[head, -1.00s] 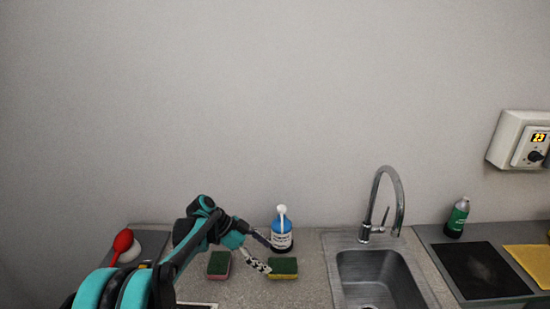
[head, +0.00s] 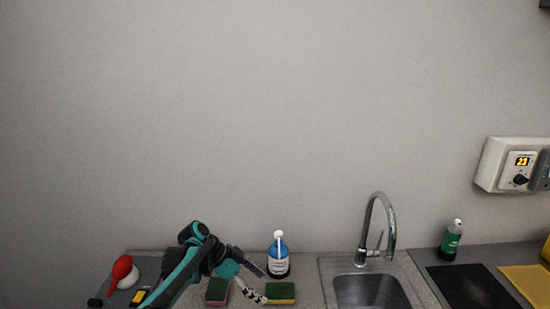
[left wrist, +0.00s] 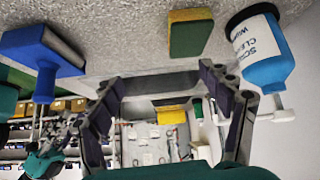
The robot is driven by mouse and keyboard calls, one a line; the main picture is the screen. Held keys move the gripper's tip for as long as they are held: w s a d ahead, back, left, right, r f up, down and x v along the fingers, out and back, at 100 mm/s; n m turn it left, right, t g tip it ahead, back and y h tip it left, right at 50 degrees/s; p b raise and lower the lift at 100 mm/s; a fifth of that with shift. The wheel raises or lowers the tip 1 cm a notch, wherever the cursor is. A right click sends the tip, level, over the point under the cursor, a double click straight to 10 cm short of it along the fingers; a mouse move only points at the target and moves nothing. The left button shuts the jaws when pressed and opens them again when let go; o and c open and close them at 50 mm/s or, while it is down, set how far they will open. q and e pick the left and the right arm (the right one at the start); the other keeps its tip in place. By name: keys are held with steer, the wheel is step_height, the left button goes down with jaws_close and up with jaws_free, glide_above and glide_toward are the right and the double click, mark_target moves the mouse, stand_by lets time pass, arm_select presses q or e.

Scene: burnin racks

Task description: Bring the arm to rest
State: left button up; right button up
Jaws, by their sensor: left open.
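My left gripper (head: 260,282) is open and empty above the counter, in the lower part of the head view. Its fingers lie in front of the gap between two sponges, close to the right one. In the left wrist view the gripper (left wrist: 165,75) shows its two dark fingers wide apart with nothing between them. The yellow and green right sponge (head: 281,292) also shows in the wrist view (left wrist: 190,33), beyond the fingers. The blue bottle (head: 278,265) with a white pump stands behind the right sponge. My right gripper is not in view.
A left sponge (head: 217,291) lies beside the arm. A red-topped item (head: 121,267) is at far left. The sink (head: 370,292) with its tall faucet (head: 378,225), a green bottle (head: 451,241) and a dark plate (head: 475,288) are to the right.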

arm_select(q)
steer(key=s+a+r+n+t+y, duration=0.25)
steer(key=s+n, duration=0.25)
steer(key=s, duration=0.3)
steer(key=s+a+r+n+t+y, duration=0.1)
steer(key=s+a+r+n+y, duration=0.1)
steer(key=s+a+n, duration=0.35)
steer(key=s+a+f+n+t+y, duration=0.1)
steer(key=s+a+f+n+y, duration=0.1)
steer(key=s, duration=0.4)
steer(key=s+a+f+n+t+y, duration=0.2)
steer(key=s+a+n, duration=0.1)
steer(key=s, duration=0.3)
steer(key=shift+s+n, duration=0.4)
steer(key=shift+n, duration=0.05)
